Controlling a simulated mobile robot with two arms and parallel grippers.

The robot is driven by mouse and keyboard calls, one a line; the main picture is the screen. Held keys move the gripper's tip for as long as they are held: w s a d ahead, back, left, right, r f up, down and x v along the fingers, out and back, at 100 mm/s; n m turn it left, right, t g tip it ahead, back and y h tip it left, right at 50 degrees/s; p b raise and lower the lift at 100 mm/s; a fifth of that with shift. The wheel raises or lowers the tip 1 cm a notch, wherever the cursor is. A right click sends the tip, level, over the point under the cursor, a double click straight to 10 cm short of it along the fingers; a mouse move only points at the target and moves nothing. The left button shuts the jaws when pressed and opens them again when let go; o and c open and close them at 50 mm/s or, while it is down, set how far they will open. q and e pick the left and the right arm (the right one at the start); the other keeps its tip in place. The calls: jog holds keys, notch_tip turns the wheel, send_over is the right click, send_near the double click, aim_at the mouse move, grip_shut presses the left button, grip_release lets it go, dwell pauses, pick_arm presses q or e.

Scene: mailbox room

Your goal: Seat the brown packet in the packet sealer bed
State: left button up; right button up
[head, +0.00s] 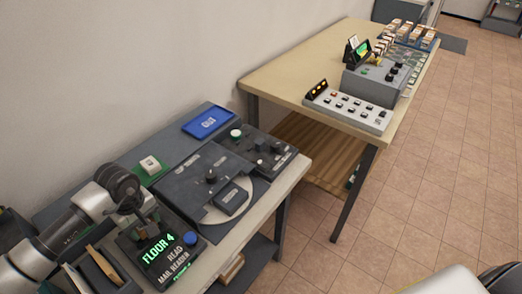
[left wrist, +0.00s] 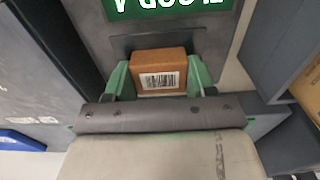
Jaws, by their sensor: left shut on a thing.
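The brown packet (left wrist: 160,72) is a small box with a white barcode label, seen in the left wrist view. My left gripper (left wrist: 160,82) is shut on it, with a green finger on each side. In the head view my left gripper (head: 138,218) is above the dark display unit with green text, at the near end of the bench; the packet cannot be made out clearly there. A flat dark machine (head: 190,167) with a knob and a pale rounded plate is to its right; I cannot tell whether it is the packet sealer. My right gripper is not in view.
The display unit (head: 160,262) has a blue button. A green pad with a white block (head: 150,164), a blue tray (head: 208,121) and a knobbed panel (head: 262,150) share the bench. A wooden table (head: 285,80) with consoles stands beyond.

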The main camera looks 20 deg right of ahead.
pick_arm(q)
jog(key=shift+r+p, duration=1)
jog(key=shift+r, duration=1.25)
